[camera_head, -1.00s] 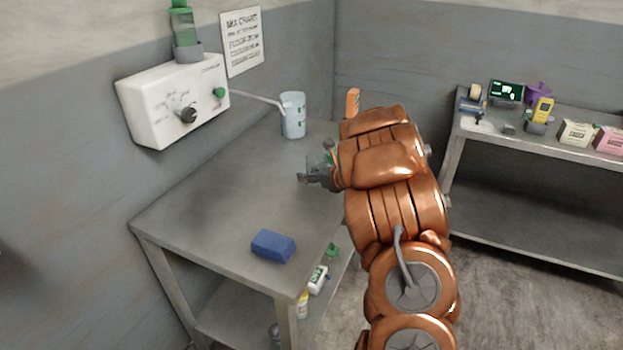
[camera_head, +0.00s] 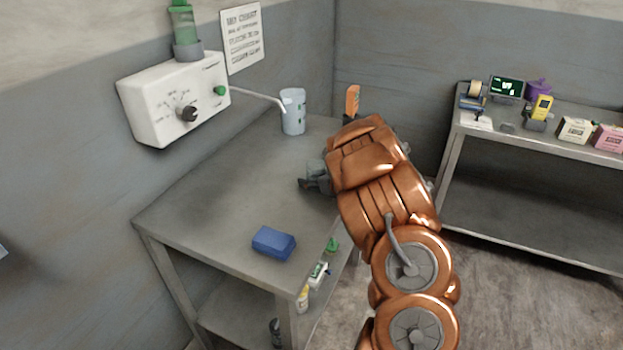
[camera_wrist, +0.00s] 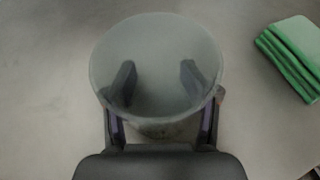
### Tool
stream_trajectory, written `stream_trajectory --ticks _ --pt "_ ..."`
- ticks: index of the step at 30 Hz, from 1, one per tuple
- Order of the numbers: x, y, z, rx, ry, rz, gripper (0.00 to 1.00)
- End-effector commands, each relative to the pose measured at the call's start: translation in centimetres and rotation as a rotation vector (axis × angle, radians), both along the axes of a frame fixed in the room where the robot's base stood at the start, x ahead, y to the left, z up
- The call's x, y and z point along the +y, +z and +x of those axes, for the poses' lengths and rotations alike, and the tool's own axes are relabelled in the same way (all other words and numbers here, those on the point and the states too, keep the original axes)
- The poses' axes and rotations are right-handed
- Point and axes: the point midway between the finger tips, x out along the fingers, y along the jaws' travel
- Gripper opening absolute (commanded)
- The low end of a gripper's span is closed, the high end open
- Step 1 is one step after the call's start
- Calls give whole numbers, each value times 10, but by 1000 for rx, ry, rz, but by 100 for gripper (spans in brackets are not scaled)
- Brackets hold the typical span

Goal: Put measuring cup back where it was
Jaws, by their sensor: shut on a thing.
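A clear, round cup, apparently the measuring cup (camera_wrist: 158,112), is between the two fingers of my gripper (camera_wrist: 158,82) in the wrist view. The fingers are shut on it and show through its translucent wall. In the head view my gripper (camera_head: 312,183) is over the right side of the metal table (camera_head: 215,195), and only a small part of the held cup (camera_head: 317,168) shows; my arm hides the rest. I cannot tell whether the cup touches the tabletop.
A marked clear jug (camera_head: 293,118) stands at the table's back below the spout of the white wall dispenser (camera_head: 170,105). A blue block (camera_head: 273,243) lies near the front edge. Folded green cloths (camera_wrist: 290,55) lie right of the cup. The table's middle left is clear.

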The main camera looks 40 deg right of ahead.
Motion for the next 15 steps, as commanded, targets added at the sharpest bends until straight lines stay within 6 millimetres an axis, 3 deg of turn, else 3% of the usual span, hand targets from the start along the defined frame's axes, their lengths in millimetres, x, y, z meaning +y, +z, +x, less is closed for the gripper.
stream_trajectory --ticks 5,6,13,15 --pt "0 -5 0 1 0 0 0" --pt "0 -4 0 1 0 0 58" --pt "0 -4 0 2 1 0 82" --pt "0 -4 0 1 1 0 83"
